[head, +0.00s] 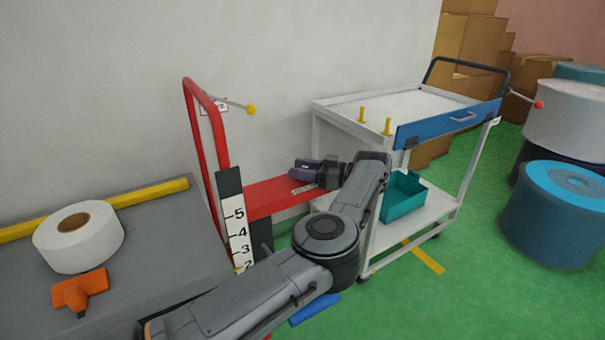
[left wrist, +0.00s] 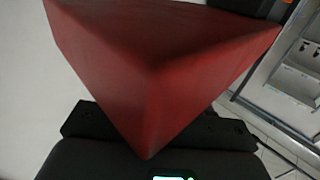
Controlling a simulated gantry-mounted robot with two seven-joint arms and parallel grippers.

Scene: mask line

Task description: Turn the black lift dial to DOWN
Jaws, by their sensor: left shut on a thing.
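The red lift (head: 265,196) stands against the wall, with a tall red handle frame and a black-and-white number scale (head: 238,225) beside it. My left gripper (head: 301,171) has purple fingers and is at the red top of the lift, just above a small white label (head: 303,189). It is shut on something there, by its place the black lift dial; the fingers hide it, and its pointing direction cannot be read. In the left wrist view a red corner of the lift (left wrist: 150,70) fills the middle, and no fingertips or dial can be made out. My right gripper is not in view.
A white cart (head: 350,107) with yellow pegs, a blue drawer and a teal bin (head: 403,197) stands close to the right. A grey table (head: 150,255) at left holds a white roll (head: 79,240) and an orange tool (head: 80,291).

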